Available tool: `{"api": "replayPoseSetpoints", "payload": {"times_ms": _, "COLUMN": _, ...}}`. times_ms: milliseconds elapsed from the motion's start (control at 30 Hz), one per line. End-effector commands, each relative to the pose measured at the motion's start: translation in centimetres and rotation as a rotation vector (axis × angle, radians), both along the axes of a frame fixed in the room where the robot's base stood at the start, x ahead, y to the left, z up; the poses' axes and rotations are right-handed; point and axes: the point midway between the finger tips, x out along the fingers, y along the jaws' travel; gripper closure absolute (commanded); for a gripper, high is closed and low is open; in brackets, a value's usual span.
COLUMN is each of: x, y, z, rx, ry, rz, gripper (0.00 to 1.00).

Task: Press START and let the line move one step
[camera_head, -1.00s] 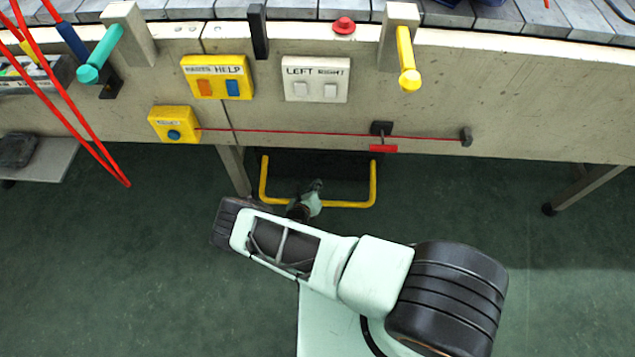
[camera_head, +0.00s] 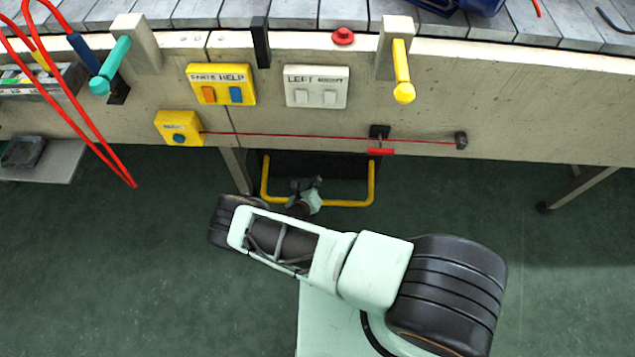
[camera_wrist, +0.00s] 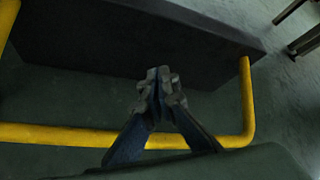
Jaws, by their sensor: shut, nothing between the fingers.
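No label reading START is legible. A small yellow box (camera_head: 166,119) with a round blue button (camera_head: 179,138) is on the left of the line's front panel; its label is too small to read. A white plate (camera_head: 316,74) has LEFT and another, blurred word over two white keys. A red button (camera_head: 343,36) is on the top edge. My gripper (camera_head: 307,182) is shut and empty, low by the yellow floor guard (camera_head: 348,203). In the wrist view its fingertips (camera_wrist: 160,80) overlap a dark block (camera_wrist: 130,35) inside the guard.
The line's grey slats (camera_head: 290,13) run along the top, with a blue part (camera_head: 480,6) on them. A teal handle (camera_head: 110,65) and a yellow handle (camera_head: 402,70) stick out. A red cord (camera_head: 300,134) crosses the panel; red cables (camera_head: 80,125) hang left. The green floor is open to the right.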

Motion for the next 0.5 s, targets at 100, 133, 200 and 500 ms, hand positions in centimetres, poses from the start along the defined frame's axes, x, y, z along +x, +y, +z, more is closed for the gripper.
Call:
{"api": "replayPoseSetpoints", "payload": {"times_ms": 100, "x": -0.1, "y": 0.0, "z": 0.9, "rx": 0.0, "ry": 0.0, "rz": 0.0, "gripper": 1.0}}
{"api": "replayPoseSetpoints", "payload": {"times_ms": 133, "x": -0.2, "y": 0.0, "z": 1.1, "rx": -0.001, "ry": 0.0, "rz": 0.001, "gripper": 1.0}}
{"api": "replayPoseSetpoints", "payload": {"times_ms": 200, "x": -0.4, "y": 0.1, "z": 1.9, "rx": -0.001, "ry": 0.0, "rz": 0.001, "gripper": 1.0}}
{"api": "replayPoseSetpoints", "payload": {"times_ms": 500, "x": -1.1, "y": 0.1, "z": 4.7, "rx": 0.0, "ry": 0.0, "rz": 0.0, "gripper": 1.0}}
